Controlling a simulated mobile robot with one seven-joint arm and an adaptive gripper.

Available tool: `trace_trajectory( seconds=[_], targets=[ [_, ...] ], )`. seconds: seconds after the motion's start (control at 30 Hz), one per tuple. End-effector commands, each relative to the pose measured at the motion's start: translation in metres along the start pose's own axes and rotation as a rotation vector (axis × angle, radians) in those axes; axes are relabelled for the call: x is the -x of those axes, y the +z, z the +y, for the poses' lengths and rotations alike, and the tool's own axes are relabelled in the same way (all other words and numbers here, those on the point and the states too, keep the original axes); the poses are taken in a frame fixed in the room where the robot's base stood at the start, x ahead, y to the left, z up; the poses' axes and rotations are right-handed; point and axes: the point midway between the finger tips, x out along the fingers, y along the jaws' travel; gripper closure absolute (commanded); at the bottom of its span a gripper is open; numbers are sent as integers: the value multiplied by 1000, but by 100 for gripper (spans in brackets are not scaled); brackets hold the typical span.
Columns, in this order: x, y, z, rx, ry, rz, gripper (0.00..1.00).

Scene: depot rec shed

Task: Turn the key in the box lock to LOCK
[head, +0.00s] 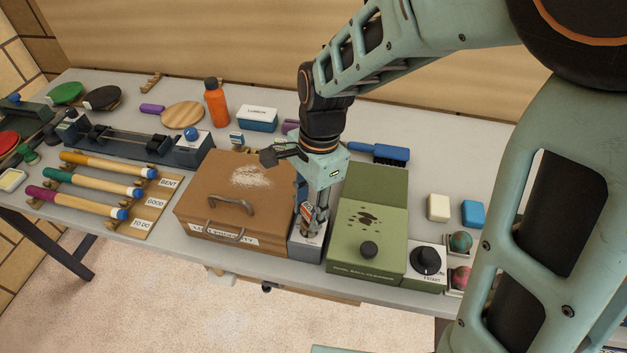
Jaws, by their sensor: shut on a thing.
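My gripper (313,228) points down between the brown box and the green machine, with its fingertips at the top of a small grey lock block (304,251). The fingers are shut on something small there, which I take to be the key. They cover it, so its angle cannot be told. A small red and white patch shows beside the fingers. The brown box (197,209) stands just left of the grey block, with its lid down, a curved handle and a partly readable front label. No LOCK marking can be read in this view.
A green ball cleaner (374,189) with a black knob stands close on the right, beside a dial unit (427,262). A blue brush (380,152) lies behind. Cues on a rack (157,207), an orange bottle (216,103) and a tin (257,118) stand left and back.

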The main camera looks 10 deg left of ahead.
Motion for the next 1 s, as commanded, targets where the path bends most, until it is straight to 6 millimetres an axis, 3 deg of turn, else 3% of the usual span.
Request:
trace_trajectory(
  seconds=[0.37, 0.7, 1.0],
  targets=[
    [0, 0, 0, 47, 6, 0, 94],
    [1, 0, 0, 409, 50, 0, 94],
    [0, 0, 0, 464, 56, 0, 94]
  ],
)
